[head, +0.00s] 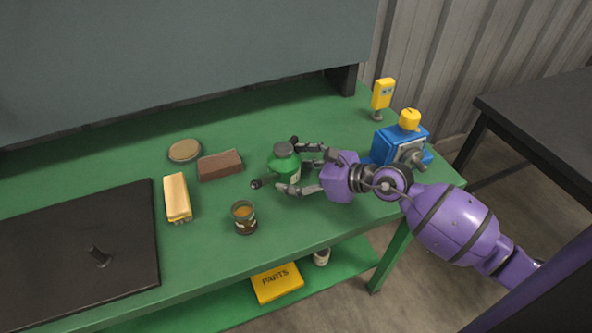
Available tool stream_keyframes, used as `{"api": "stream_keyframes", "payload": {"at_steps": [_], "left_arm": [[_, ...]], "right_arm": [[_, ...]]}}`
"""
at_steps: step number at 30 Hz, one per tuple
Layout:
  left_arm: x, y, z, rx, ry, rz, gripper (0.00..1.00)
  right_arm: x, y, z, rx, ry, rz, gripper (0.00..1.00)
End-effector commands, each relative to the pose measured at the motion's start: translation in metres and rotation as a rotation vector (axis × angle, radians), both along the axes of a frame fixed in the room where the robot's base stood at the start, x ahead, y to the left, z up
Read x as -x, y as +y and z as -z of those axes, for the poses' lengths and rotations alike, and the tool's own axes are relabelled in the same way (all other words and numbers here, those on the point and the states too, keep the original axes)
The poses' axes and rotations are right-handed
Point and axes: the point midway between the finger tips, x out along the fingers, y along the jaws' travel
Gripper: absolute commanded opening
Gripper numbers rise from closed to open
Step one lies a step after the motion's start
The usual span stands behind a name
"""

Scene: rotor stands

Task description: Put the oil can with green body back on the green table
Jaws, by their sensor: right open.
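The oil can with green body (283,167) stands upright on the green table (310,225), with a grey cap on top. My right gripper (289,166) reaches in from the right and is open, with one finger behind the can and one in front of it. Whether the fingers touch the can cannot be told. Part of the can's right side is near the gripper's palm. My left gripper is not in view.
Near the can are a brown block (220,165), a round tin (185,150), a brush (177,198) and a glass jar (243,217). A blue device (398,146) and a yellow meter (382,94) stand behind my right arm. A black mat (60,250) covers the left.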

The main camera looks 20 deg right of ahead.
Motion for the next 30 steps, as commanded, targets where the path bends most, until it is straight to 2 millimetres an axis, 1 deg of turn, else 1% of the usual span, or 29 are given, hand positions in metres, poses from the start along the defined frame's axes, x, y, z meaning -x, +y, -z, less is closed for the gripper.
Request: {"api": "stream_keyframes", "payload": {"at_steps": [5,8,10,14,21,24,30], "left_arm": [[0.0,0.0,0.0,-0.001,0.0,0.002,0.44],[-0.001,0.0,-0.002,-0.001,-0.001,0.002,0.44],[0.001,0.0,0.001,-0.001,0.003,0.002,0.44],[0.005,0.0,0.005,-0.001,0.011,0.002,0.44],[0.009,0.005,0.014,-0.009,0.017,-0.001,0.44],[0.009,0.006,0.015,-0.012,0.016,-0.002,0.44],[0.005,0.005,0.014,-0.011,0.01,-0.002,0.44]], "right_arm": [[0.0,0.0,-0.001,0.0,0.0,0.0,0.8],[0.001,-0.002,-0.005,0.002,-0.001,0.0,0.8],[0.009,-0.007,-0.005,0.003,0.003,0.001,0.8],[0.027,-0.023,-0.013,0.005,0.005,0.001,0.8],[0.064,-0.052,-0.033,0.003,0.006,0.001,0.8],[0.075,-0.061,-0.04,0.002,0.006,0.0,0.8],[0.085,-0.069,-0.048,0.001,0.002,-0.001,0.8]]}}
